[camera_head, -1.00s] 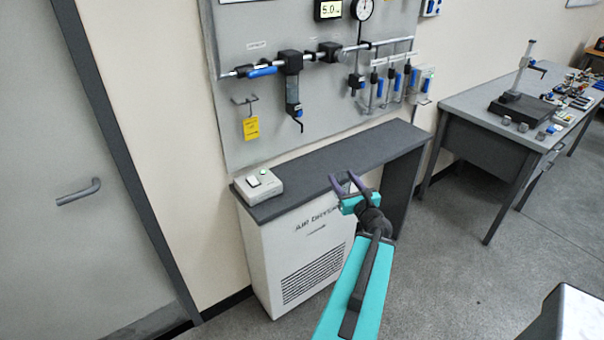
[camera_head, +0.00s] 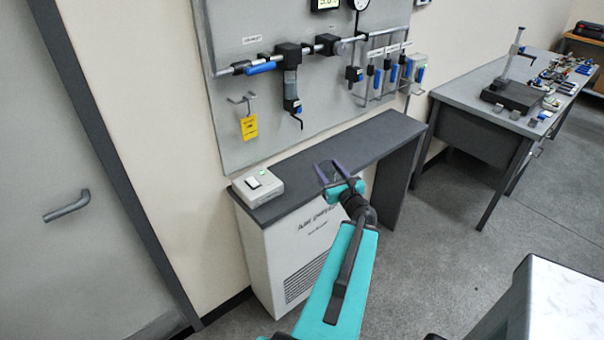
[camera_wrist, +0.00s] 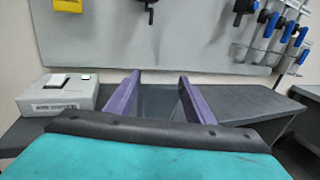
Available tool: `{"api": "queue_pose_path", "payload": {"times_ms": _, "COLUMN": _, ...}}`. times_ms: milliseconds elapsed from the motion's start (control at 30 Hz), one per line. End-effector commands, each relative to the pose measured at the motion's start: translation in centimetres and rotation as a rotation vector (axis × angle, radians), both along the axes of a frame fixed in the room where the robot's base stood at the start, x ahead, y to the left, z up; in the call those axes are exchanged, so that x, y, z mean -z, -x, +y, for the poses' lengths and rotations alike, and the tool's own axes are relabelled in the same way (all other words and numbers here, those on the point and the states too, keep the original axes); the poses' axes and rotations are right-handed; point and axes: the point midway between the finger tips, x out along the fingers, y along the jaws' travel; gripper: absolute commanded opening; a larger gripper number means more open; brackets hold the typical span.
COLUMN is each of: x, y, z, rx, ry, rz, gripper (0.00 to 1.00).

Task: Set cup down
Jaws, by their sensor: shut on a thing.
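My gripper (camera_head: 328,172) is over the dark grey shelf top (camera_head: 385,145), right of the switch box. In the wrist view its two purple fingers (camera_wrist: 158,88) stand apart, shut on a dull grey-green, see-through shape (camera_wrist: 158,104), which I take to be the cup. Its outline is faint, and its base is hidden by my gripper's black edge. In the head view the cup is too small to make out between the fingers. I cannot tell whether it touches the shelf.
A switch box (camera_head: 257,187) with a green light sits on the shelf's left end. Above, a grey panel (camera_head: 235,110) carries a pipe, a hanging filter unit (camera_head: 291,85) and a yellow tag (camera_head: 249,127). The shelf's right part is bare. A bench (camera_head: 460,95) with tools stands right.

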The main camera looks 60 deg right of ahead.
Motion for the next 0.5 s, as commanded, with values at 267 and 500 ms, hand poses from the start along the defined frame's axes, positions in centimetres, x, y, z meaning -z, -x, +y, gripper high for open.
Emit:
{"api": "queue_pose_path", "payload": {"times_ms": 267, "x": 0.3, "y": 0.1, "z": -0.6, "rx": 0.007, "ry": 0.002, "rz": 0.001, "gripper": 0.23}}
{"api": "queue_pose_path", "payload": {"times_ms": 500, "x": 0.6, "y": -0.9, "z": -1.0, "rx": 0.007, "ry": 0.001, "rz": 0.001, "gripper": 0.23}}
